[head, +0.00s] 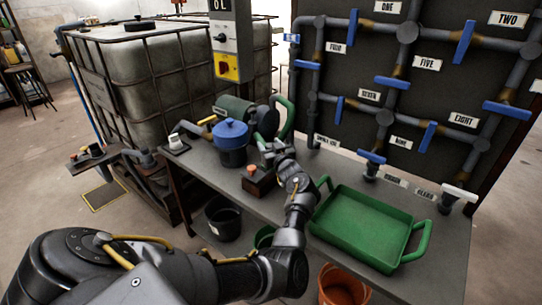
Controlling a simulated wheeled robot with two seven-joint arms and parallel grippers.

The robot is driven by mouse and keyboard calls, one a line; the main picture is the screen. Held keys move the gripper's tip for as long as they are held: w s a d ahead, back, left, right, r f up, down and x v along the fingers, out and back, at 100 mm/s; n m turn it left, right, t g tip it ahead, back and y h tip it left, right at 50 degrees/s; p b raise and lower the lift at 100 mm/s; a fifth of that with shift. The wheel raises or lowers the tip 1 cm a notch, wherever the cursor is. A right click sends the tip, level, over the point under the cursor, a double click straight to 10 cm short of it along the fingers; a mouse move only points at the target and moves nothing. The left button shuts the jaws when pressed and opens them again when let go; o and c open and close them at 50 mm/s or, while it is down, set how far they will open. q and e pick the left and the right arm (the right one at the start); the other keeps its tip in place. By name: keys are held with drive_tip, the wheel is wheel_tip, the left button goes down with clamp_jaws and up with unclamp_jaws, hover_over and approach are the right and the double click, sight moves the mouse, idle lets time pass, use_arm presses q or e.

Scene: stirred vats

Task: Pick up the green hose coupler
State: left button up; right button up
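I cannot clearly pick out a green hose coupler. A green curved piece (288,117) stands upright on the bench behind my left gripper, but I cannot tell whether it is the coupler or a hose or handle. My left gripper (268,147) is above the bench, just right of the blue-lidded pot (231,142) and beyond a small dark block with a red top (257,182). Its fingers are small and dark here, so I cannot tell whether they are open or hold anything. My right gripper is not in view.
A green tray (365,222) fills the bench's right part. A dark green motor-like unit (237,110) stands behind the pot. A pipe board with blue valve handles (396,82) rises at the back. A caged tank (150,75) stands left; an orange bucket (343,288) is below.

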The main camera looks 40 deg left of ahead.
use_arm(q)
drive_tip(key=c, duration=0.9)
